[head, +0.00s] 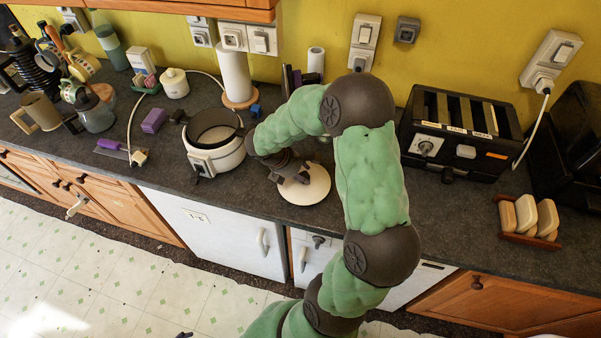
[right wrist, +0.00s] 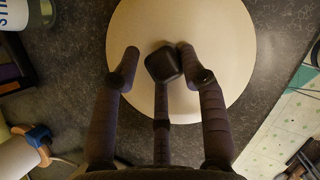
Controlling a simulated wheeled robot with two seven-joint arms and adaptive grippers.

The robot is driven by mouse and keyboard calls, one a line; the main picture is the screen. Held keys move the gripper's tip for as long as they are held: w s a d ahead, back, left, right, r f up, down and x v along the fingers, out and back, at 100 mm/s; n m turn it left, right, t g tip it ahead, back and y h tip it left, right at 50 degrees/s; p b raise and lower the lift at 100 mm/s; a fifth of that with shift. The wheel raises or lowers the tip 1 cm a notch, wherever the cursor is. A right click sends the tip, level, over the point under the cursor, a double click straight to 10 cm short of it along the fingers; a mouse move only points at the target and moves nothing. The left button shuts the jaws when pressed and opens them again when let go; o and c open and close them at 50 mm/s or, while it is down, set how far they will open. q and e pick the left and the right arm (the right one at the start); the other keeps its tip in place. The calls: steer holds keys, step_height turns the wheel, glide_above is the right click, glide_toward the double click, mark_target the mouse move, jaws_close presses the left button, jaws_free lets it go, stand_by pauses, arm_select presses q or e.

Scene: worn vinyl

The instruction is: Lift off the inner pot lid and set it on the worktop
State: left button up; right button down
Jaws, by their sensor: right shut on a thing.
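The inner pot lid (head: 308,190) is a cream disc with a dark knob, over the worktop near its front edge. It also shows in the right wrist view (right wrist: 215,35), with its dark knob (right wrist: 164,64) between my fingers. My right gripper (head: 287,168) is shut on the lid by that knob. I cannot tell whether the lid touches the worktop or hangs just above it. The white cooker pot (head: 214,160) stands to the left, apart from the lid, with a dark round opening. My left gripper is not in view.
The dark worktop (head: 245,205) is bare in front of the pot. A paper towel roll (head: 235,75) stands behind. A black toaster (head: 460,130) and a rack of sponge-like slabs (head: 528,218) are to the right. A purple block (head: 154,121) and jars are to the left.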

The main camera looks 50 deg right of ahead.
steer(key=shift+f+b, duration=0.3)
steer(key=shift+f, duration=0.15)
stand_by(0.4)
steer(key=c, duration=0.6)
jaws_free()
steer(key=shift+r, duration=0.1)
steer(key=shift+p+v, duration=2.95)
steer(key=shift+v, duration=1)
steer(key=v, duration=1.2)
